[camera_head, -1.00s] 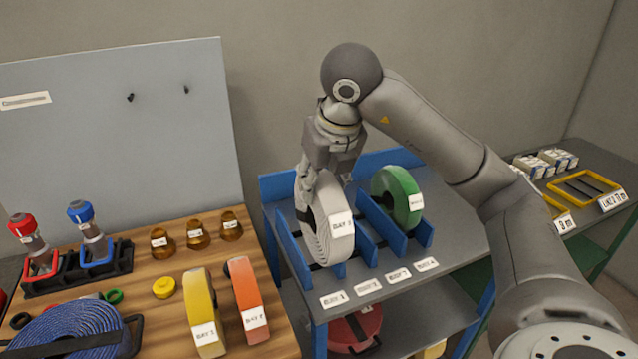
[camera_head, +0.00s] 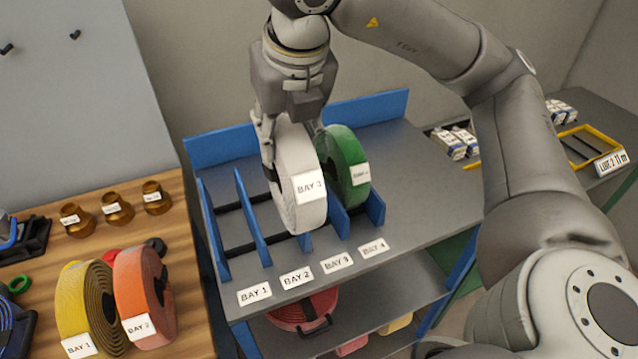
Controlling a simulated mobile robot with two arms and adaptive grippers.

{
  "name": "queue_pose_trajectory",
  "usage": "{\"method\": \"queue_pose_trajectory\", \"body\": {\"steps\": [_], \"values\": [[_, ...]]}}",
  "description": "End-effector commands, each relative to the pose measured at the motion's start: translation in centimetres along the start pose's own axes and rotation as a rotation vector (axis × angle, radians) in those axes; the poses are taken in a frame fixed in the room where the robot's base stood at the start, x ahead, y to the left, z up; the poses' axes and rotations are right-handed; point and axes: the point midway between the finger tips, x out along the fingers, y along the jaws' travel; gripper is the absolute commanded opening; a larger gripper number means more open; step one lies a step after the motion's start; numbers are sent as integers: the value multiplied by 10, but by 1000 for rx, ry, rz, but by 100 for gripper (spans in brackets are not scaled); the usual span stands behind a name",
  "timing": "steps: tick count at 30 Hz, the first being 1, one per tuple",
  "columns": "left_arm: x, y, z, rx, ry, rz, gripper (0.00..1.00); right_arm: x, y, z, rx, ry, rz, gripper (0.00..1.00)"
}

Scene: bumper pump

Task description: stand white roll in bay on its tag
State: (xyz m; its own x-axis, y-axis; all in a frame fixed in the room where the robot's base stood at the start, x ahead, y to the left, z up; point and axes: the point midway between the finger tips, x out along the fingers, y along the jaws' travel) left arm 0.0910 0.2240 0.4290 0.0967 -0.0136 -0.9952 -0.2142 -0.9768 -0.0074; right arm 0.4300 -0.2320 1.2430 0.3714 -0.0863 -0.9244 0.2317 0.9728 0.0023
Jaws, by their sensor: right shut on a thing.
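The white roll (camera_head: 298,205) is upright on edge, its "BAY 3" tag facing me. My right gripper (camera_head: 288,130) is shut on its upper part from above. The roll is over the blue-divided rack, just left of the green roll (camera_head: 345,165), around the divider between bays 2 and 3. That divider's front end shows below it. I cannot tell whether the roll's bottom touches the shelf. The bay 3 label (camera_head: 337,262) is on the shelf's front edge. The roll hides part of bay 3. My left gripper is not in view.
The green roll stands in the rightmost bay. Bays 1 and 2 look empty between blue dividers (camera_head: 252,218). Yellow (camera_head: 85,310) and orange (camera_head: 145,290) rolls stand on the wooden table at left. A red roll (camera_head: 300,310) lies on the lower shelf.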

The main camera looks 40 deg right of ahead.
Motion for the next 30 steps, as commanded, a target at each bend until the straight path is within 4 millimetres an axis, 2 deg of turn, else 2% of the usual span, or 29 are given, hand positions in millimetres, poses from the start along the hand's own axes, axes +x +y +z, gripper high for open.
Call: {"method": "queue_pose_trajectory", "body": {"steps": [3,8,18,24,30], "values": [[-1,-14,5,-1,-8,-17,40,7,-5,7,7,0,1,0],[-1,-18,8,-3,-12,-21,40,26,-18,22,8,3,1,0],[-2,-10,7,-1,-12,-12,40,71,-48,58,7,3,-2,0],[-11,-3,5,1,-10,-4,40,106,-60,67,5,-1,-3,0],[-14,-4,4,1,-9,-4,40,122,-65,71,4,-4,-1,0]]}}
